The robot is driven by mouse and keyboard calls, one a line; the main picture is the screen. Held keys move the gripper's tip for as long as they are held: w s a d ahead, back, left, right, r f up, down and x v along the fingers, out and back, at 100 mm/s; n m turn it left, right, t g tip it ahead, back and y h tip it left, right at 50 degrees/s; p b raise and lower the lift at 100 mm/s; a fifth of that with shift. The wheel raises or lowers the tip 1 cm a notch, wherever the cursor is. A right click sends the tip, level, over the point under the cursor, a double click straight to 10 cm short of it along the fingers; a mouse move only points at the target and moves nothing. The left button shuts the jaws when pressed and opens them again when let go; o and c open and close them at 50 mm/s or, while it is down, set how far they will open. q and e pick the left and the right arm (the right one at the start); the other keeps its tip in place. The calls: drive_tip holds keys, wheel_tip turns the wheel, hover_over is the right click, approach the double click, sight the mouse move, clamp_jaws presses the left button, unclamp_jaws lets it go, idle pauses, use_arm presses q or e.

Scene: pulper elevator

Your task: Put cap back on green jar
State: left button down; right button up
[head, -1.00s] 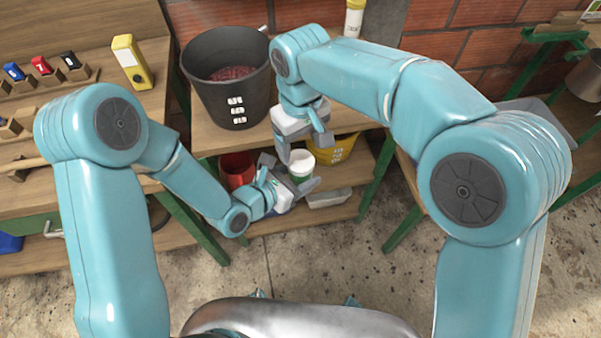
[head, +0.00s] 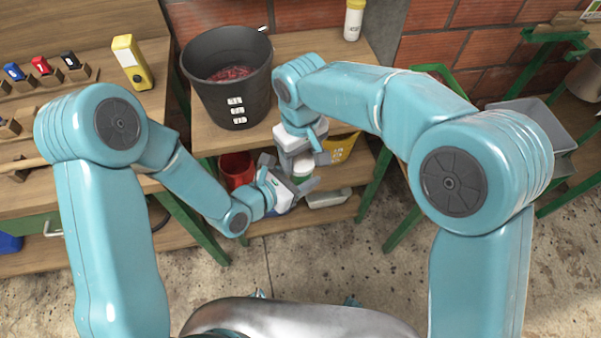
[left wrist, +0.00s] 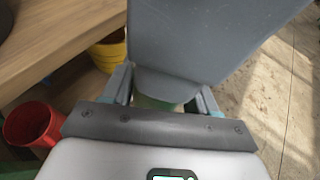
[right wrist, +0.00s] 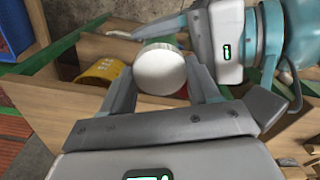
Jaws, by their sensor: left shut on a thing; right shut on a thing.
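My left gripper (head: 296,186) is shut around the green jar, low in front of the shelf. Only a little of the jar (head: 301,177) shows in the head view; a pale green bit of it (left wrist: 155,103) shows between the fingers in the left wrist view. My right gripper (head: 304,162) is directly above the left one and hides most of the jar. In the right wrist view a round white cap (right wrist: 162,68) lies between the right gripper's fingertips, which are shut on it.
A black bucket (head: 228,95) stands on the upper shelf behind the grippers. A red container (head: 236,168) and a yellow bucket (head: 340,148) are on the lower shelf close to them. A grey block (head: 328,197) lies at its front edge. The floor in front is clear.

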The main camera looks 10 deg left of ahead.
drive_tip(key=m, duration=0.4)
drive_tip(key=shift+m, duration=0.4)
drive_tip(key=o, duration=1.2)
drive_tip(key=shift+c, duration=0.2)
drive_tip(key=shift+r, duration=0.1)
drive_tip(key=shift+r, duration=2.15)
drive_tip(key=shift+c, duration=0.9)
drive_tip(key=shift+r, duration=0.15)
drive_tip(key=shift+c, duration=0.4)
wheel_tip(320, 180, up, 3)
drive_tip(key=n, duration=0.5)
drive_tip(key=shift+r, duration=0.1)
